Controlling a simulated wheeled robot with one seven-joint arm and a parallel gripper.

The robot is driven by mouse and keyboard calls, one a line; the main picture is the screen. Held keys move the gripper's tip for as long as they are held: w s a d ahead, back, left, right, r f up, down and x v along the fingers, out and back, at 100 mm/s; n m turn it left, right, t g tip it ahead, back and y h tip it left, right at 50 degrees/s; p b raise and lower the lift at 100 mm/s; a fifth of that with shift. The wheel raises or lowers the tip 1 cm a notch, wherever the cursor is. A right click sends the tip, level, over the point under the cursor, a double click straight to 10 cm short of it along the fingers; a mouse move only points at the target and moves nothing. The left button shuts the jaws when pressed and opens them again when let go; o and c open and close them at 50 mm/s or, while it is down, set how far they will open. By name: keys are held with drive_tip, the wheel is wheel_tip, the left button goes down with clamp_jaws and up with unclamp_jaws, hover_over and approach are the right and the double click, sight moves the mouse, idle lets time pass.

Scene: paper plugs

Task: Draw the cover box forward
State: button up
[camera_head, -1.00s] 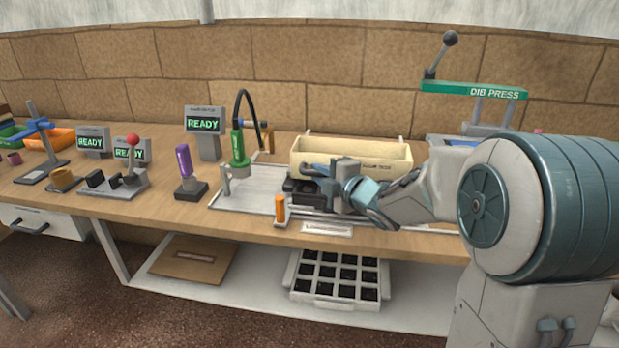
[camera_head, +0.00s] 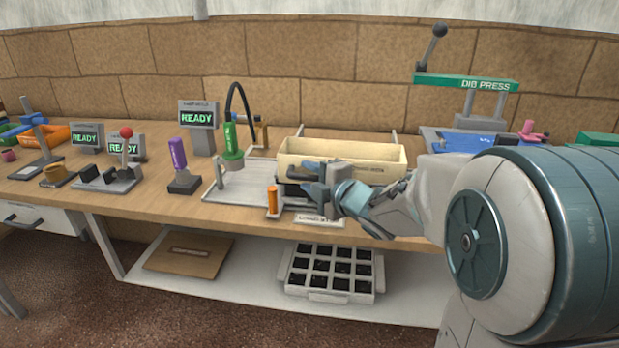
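The cover box (camera_head: 365,154) is a long cream box with an open top. It sits on the workbench right of the green-handled nozzle, in front of two thin rails. My gripper (camera_head: 312,178) is at the box's front side, left of its middle, and covers part of its front face. Whether the fingers touch the box or are closed on its front edge cannot be told at this size. A dark item (camera_head: 290,190) sits below the box's left front, partly hidden by my gripper.
A grey tray (camera_head: 222,190) with the green nozzle (camera_head: 232,150) stands left of the box. An orange cylinder (camera_head: 272,199) and a white label plate (camera_head: 318,220) are at the bench's front. The dib press (camera_head: 466,82) stands at the back right. A cell tray (camera_head: 330,270) is on the lower shelf.

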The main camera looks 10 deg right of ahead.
drive_tip(key=shift+a, duration=0.15)
drive_tip(key=p+v, duration=0.2)
drive_tip(key=v, duration=1.1)
drive_tip(key=shift+s+d, duration=0.3)
drive_tip(key=shift+r, duration=0.1)
